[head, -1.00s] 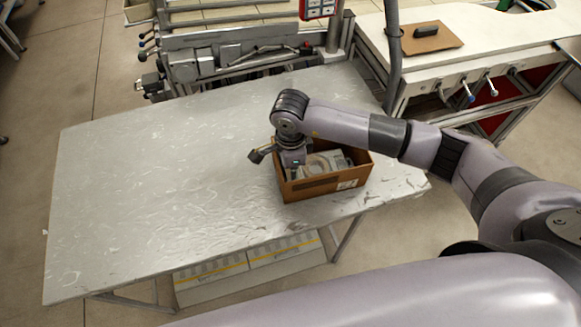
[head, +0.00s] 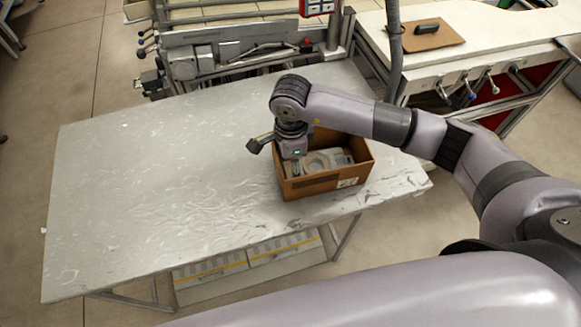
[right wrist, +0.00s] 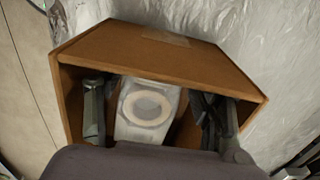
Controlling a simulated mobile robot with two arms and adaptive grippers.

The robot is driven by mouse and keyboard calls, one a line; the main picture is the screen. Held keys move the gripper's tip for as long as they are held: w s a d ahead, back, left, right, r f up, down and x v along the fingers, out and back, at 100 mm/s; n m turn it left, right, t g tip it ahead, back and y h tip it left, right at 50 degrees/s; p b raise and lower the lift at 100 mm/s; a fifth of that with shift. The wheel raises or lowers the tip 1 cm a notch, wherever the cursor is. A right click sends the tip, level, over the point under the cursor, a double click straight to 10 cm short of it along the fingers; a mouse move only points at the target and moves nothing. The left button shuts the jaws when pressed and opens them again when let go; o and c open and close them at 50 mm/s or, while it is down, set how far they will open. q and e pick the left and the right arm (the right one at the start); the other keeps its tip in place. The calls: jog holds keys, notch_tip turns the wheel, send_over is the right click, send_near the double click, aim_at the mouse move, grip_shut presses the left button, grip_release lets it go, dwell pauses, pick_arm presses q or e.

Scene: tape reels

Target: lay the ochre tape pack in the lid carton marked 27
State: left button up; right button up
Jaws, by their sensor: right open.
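A brown open carton (head: 310,187) stands near the right end of the metal table. It has a small pale label on its front, too small to read. Inside lies a pale pack with a cream ring (head: 320,161); it also shows in the right wrist view (right wrist: 147,108). I cannot make out an ochre colour on it. My right gripper (head: 295,165) is over the left part of the carton, pointing down. In the right wrist view its fingers (right wrist: 155,115) are spread on either side of the pack, with gaps, apparently not holding it. My left gripper is out of view.
The metal table (head: 150,190) is bare to the left of the carton. Flat boxes with a yellow stripe (head: 250,262) lie beneath it. Behind are a machine (head: 215,60) with levers and a white bench (head: 480,40) with a brown board (head: 432,36).

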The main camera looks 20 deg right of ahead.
notch_tip(320, 180, up, 9)
jog(key=b, duration=0.2)
jog(key=shift+r, duration=0.2)
